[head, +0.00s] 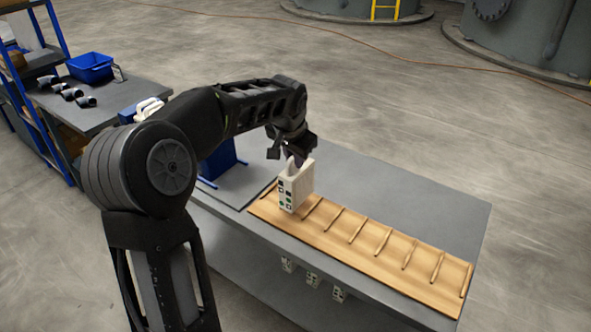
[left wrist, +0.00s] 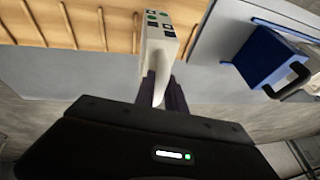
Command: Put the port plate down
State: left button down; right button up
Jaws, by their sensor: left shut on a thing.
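The port plate (head: 296,187) is a pale block with dark and green ports on its face and a handle loop on top. My left gripper (head: 297,158) is shut on its handle and holds it upright at the left end of the slatted wooden rack (head: 375,250). I cannot tell whether its underside touches the rack. In the left wrist view the plate (left wrist: 158,45) stands beyond the fingers (left wrist: 161,92), over the rack's end near the grey panel. My right gripper is not in view.
A blue block with a dark handle (left wrist: 268,55) stands on the grey panel left of the rack. Several similar ported pieces (head: 312,279) show below the table's front edge. A side table (head: 110,100) with a blue bin (head: 91,68) stands at the left. The rack's other slots look empty.

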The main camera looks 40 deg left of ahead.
aim_at(295, 170)
pick_arm(q)
jog(key=shift+f, duration=1.8)
jog(key=shift+f, duration=0.2)
jog(key=c, duration=1.4)
grip_release()
jog(key=shift+r, duration=0.15)
jog(key=v, duration=1.2)
jog(key=shift+b, duration=0.35)
